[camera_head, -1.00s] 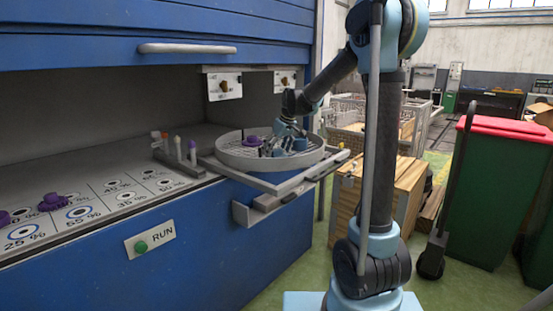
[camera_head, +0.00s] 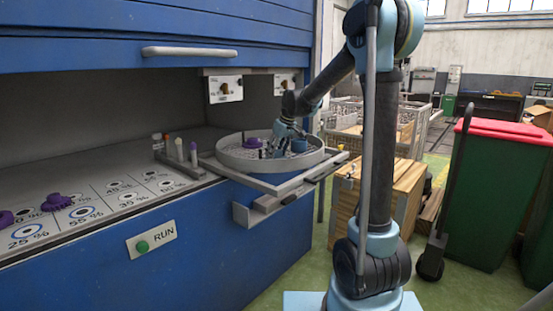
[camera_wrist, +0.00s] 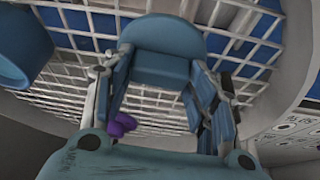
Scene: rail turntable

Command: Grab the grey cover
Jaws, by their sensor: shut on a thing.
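My gripper (camera_head: 281,152) reaches down into a round grey tray (camera_head: 226,163) that has a wire-mesh floor. In the wrist view, my gripper (camera_wrist: 165,75) has its two fingers on either side of a blue-grey rounded piece (camera_wrist: 165,42), shut on it. The mesh lies behind it. I cannot make out a plainly grey cover. A second blue piece (camera_head: 300,146) stands in the tray right of the gripper; a blue piece (camera_wrist: 12,62) also shows at the wrist view's left edge. A purple piece (camera_head: 252,142) sits in the tray to the gripper's left.
The tray rests on a grey pull-out platform (camera_head: 262,182) at the blue cabinet (camera_head: 230,235). A rack of small vials (camera_head: 180,152) stands left of it. More purple pieces (camera_head: 57,201) sit on the marked counter. A wooden crate (camera_head: 385,190) is close on the right.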

